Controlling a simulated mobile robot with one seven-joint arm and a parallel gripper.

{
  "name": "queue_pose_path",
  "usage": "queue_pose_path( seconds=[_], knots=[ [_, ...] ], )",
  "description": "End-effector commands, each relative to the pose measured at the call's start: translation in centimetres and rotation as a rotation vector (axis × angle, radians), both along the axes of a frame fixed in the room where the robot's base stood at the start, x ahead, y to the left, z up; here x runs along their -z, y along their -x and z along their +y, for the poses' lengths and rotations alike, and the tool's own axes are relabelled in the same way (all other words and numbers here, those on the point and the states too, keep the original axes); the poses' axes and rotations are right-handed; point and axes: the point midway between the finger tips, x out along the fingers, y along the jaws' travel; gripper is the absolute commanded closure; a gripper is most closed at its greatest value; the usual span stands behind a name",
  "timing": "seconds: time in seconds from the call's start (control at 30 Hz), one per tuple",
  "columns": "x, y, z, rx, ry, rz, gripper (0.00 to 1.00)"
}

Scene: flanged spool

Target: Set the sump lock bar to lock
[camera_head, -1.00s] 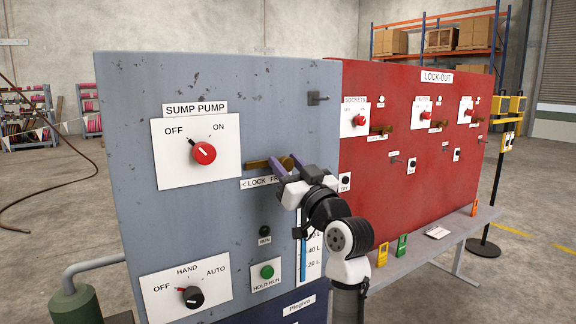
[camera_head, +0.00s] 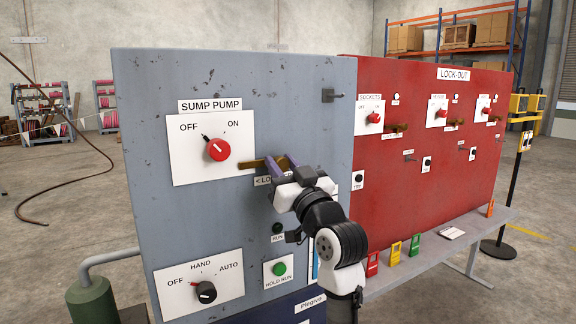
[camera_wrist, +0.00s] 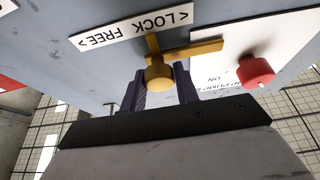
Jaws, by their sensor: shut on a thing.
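The sump lock bar (camera_head: 256,164) is a brass bar on the grey panel, right of the sump pump switch. My gripper (camera_head: 281,166) has its purple fingers on either side of the bar's round brass knob (camera_wrist: 158,76), shut on it. The bar's left end lies over the right edge of the white switch plate (camera_head: 200,165), with a gap to the red switch knob (camera_head: 219,149). That knob's pointer is towards OFF. The lock/free label (camera_wrist: 130,32) is below the bar, with the LOCK arrow pointing left; my gripper partly hides it in the head view.
Below are a black hand/auto selector (camera_head: 206,292) and a green hold-run button (camera_head: 279,269). A red lock-out board (camera_head: 420,190) stands to the right, above a grey bench with coloured tags. A green tank with a pipe (camera_head: 92,300) is at lower left.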

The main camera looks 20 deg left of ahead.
Motion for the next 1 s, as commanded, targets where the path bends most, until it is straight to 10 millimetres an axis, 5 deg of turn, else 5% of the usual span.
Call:
queue_pose_path(
  seconds=[0.03,0.07,0.2,0.63,1.0],
  knots=[
    [0.1,0.3,0.4,-0.011,0.003,0.001,1.0],
    [0.1,0.3,0.4,-0.011,0.003,0.001,0.68],
    [0.1,0.3,0.4,-0.011,0.004,0.0,0.5],
    [0.7,0.8,-0.7,-0.005,0.002,-0.001,0.49],
    [3.9,5.4,-6.5,-0.005,0.001,-0.002,0.49]
  ],
)
